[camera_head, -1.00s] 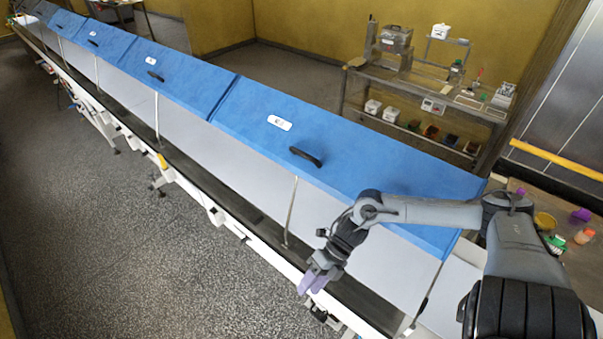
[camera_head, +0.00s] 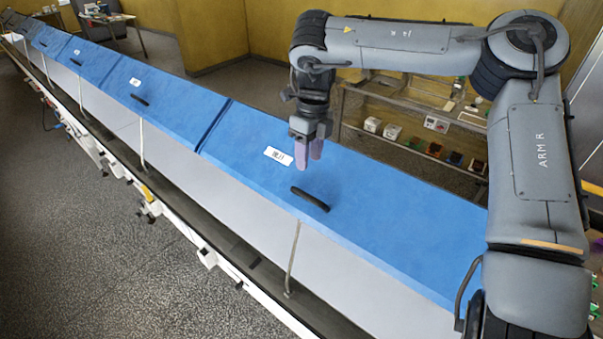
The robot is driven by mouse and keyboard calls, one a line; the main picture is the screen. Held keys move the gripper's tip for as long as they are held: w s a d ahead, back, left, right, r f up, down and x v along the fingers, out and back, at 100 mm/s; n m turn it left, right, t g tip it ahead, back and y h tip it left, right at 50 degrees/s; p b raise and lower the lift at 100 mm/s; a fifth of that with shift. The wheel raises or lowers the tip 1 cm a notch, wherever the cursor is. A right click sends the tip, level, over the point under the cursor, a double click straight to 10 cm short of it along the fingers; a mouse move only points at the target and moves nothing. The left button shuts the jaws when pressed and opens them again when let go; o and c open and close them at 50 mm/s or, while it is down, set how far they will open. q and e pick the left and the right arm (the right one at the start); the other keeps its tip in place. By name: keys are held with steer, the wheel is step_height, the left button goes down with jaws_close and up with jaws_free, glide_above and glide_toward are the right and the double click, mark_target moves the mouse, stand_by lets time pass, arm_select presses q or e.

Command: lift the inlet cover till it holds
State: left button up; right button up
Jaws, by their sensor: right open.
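The inlet cover (camera_head: 390,208) is the nearest blue lid on the long machine, with a white label (camera_head: 279,156) whose print is too small to read surely. It lies down, in line with the other blue lids. Its black bar handle (camera_head: 310,199) stands near the front edge. My right gripper (camera_head: 308,165) points down with purple fingers, open and empty. In the picture it sits just above the handle and right of the label, apart from the handle. How high it is above the lid is hard to tell. My left gripper is out of view.
More blue lids with handles (camera_head: 139,99) run to the far left. A shelf rack with small boxes (camera_head: 437,124) stands behind the machine. The speckled floor (camera_head: 130,260) in front is clear.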

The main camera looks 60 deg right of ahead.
mark_target(306, 194)
steer(key=f, duration=0.4)
steer(key=shift+a+p, duration=0.25)
steer(key=shift+p, duration=0.15)
steer(key=f, duration=0.2)
steer(key=f+p, duration=0.1)
steer(key=f, duration=0.2)
steer(key=shift+a+f, duration=0.2)
steer(key=shift+f, duration=0.1)
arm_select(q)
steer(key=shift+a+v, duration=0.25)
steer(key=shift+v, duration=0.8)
arm_select(e)
steer(key=shift+f, duration=0.55)
steer(key=shift+c, duration=0.3)
steer(key=c, duration=0.7)
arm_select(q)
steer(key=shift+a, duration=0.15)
arm_select(e)
jaws_close()
